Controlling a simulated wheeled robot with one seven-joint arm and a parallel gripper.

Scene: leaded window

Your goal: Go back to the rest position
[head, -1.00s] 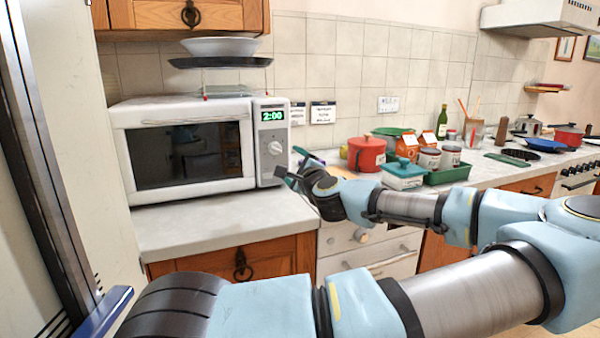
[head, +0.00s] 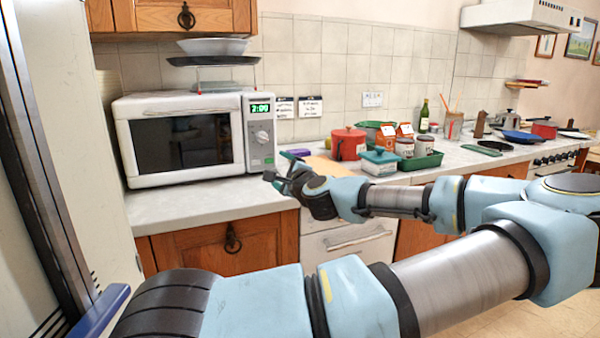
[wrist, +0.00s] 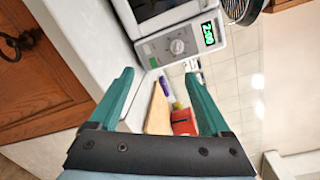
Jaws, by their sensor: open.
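My gripper (head: 279,166) is at the end of my light blue arm, in front of the counter just right of the microwave (head: 185,140). In the wrist view its two green fingers (wrist: 163,92) are wide apart with nothing between them touching either one. The microwave's door is closed and its display reads 2:00; it also shows at the top of the wrist view (wrist: 178,42). The wrist view is rolled, so the counter edge runs at a slant.
A wooden board (wrist: 158,110) and a red pot (head: 348,144) stand on the counter behind my gripper. A green tray (head: 420,161) with jars is farther right. A white bowl (head: 213,46) and a dark tray (head: 213,61) are above the microwave. The counter (head: 205,203) before the microwave is clear.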

